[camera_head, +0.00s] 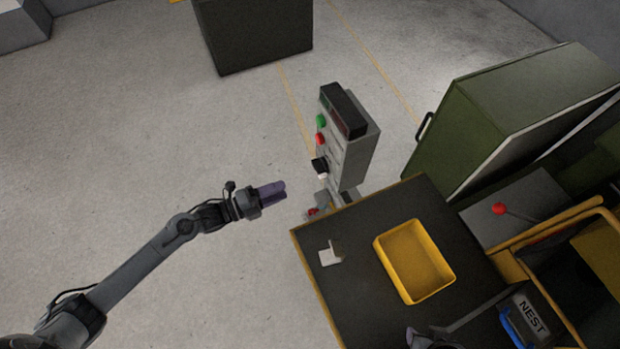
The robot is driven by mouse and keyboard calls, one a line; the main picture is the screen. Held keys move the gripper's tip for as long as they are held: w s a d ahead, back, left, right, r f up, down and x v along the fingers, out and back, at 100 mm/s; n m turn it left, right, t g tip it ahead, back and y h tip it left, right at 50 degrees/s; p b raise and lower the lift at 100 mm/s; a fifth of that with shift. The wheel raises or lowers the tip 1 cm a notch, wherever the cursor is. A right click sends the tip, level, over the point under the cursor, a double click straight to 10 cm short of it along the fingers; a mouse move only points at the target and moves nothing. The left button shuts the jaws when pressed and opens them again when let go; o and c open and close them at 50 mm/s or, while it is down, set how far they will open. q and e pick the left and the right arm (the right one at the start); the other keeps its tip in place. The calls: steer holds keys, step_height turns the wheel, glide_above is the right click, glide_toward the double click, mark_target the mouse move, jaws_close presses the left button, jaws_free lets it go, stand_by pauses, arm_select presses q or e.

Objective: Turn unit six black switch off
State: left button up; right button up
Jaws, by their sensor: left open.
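The control box (348,140) stands at the far left corner of the dark table. Its left face has a green button (321,120), a red button (320,138) and a black switch (319,165). No unit number can be read on it, and the switch's setting is too small to tell. My left gripper (272,194) is open and empty, left of the box and a little below the black switch in the picture, apart from it. At the bottom edge a grey part (430,338) may belong to my right arm; no right fingertips can be made out.
The dark table (350,290) holds a yellow tray (440,296) and a small white piece (330,254). A dark box (255,35) stands behind. Floor at left is clear.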

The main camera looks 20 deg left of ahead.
mark_target(315, 169)
steer(key=shift+w+d+f+b, duration=0.2)
steer(key=shift+f+b, duration=0.2)
steer(key=shift+f, duration=0.2)
arm_select(q)
steer(key=b+x, duration=0.1)
steer(key=x, duration=0.3)
steer(key=r+x, duration=0.1)
steer(key=x, duration=0.3)
steer(key=w+a+b+x, duration=0.1)
steer(key=x, duration=0.3)
steer(key=shift+w+r+b, duration=0.1)
steer(key=shift+r+b, duration=0.2)
steer(key=shift+b, duration=0.05)
arm_select(e)
step_height(315, 169, down, 3)
steer(key=shift+s+r, duration=0.1)
steer(key=shift+r, duration=0.05)
arm_select(q)
jaws_close()
